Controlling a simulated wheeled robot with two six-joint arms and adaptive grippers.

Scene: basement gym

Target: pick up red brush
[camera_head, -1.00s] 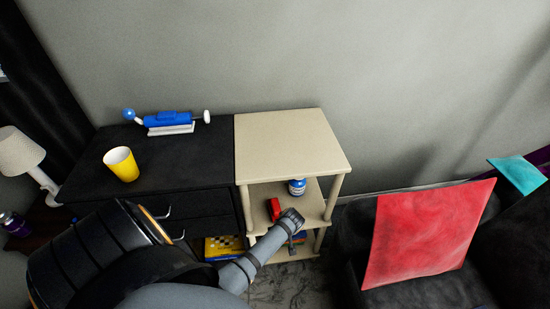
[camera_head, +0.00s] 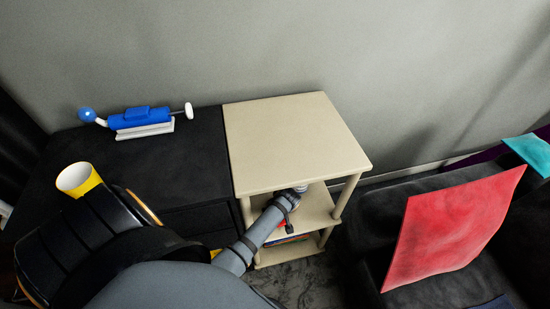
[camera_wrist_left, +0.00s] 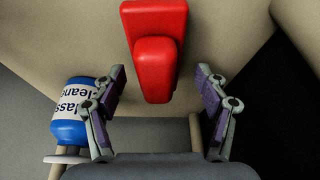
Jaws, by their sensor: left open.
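The red brush (camera_wrist_left: 155,50) lies on the middle shelf (camera_head: 318,208) of a beige shelf unit. In the left wrist view it is at top centre, its narrower end pointing toward my gripper. My left gripper (camera_wrist_left: 160,82) is open, with one finger on each side of the brush's near end and gaps to both. The fingers do not touch it. In the head view, my left gripper (camera_head: 287,198) is inside the shelf opening, and my arm hides nearly all of the brush, leaving a bit of red beside it. My right gripper is not in view.
A blue glass cleaner bottle (camera_wrist_left: 72,115) stands close beside the left finger in the wrist view. The unit's beige top (camera_head: 290,140) overhangs the shelf, with posts at its corners. A black cabinet holds a yellow cup (camera_head: 78,179) and a blue device (camera_head: 140,118). A red cushion (camera_head: 450,228) is at right.

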